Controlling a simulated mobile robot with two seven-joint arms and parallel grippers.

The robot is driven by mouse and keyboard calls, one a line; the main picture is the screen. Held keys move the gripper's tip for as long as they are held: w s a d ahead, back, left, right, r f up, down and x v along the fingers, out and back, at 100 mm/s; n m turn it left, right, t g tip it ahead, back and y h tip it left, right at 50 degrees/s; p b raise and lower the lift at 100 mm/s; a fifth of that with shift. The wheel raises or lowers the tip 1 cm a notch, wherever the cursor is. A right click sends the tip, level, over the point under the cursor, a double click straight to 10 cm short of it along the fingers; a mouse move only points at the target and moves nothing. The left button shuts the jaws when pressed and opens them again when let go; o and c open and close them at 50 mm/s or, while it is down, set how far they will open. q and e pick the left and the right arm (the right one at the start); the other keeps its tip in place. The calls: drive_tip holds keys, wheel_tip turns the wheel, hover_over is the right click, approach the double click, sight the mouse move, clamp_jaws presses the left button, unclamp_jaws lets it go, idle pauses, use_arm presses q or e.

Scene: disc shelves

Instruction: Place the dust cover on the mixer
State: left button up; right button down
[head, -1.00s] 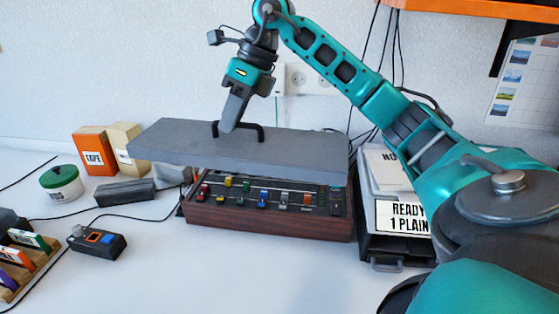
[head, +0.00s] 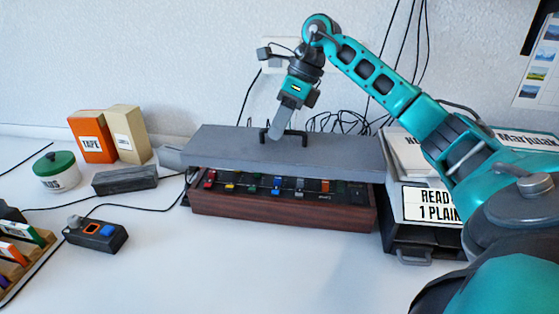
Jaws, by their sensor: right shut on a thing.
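The dust cover (head: 230,149) is a flat grey slab with a dark handle (head: 284,134) on top. It is over the mixer (head: 280,209), a wood-sided box with rows of coloured sliders. The cover hides the mixer's back part, and the front sliders still show beneath its front edge. I cannot tell whether the cover touches the mixer. My right gripper (head: 284,126) is shut on the cover's handle from above. My left gripper is not in view.
A black tray unit (head: 412,238) with papers and a label stands close to the mixer's right. Left are a grey block (head: 125,180), a green-lidded jar (head: 57,172), an orange tape box (head: 92,138) and a small switch box (head: 96,236). Cables lie behind. The front table is clear.

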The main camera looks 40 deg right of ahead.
sight(277, 144)
wheel_tip(277, 144, down, 2)
drive_tip(key=shift+f, duration=0.8)
wheel_tip(277, 144, down, 3)
drive_tip(key=shift+f+b, duration=0.2)
drive_tip(key=shift+b, duration=0.45)
drive_tip(key=shift+f, duration=0.1)
drive_tip(key=c, duration=1.2)
unclamp_jaws()
drive_tip(key=p+v, duration=0.2)
drive_tip(key=v, duration=1)
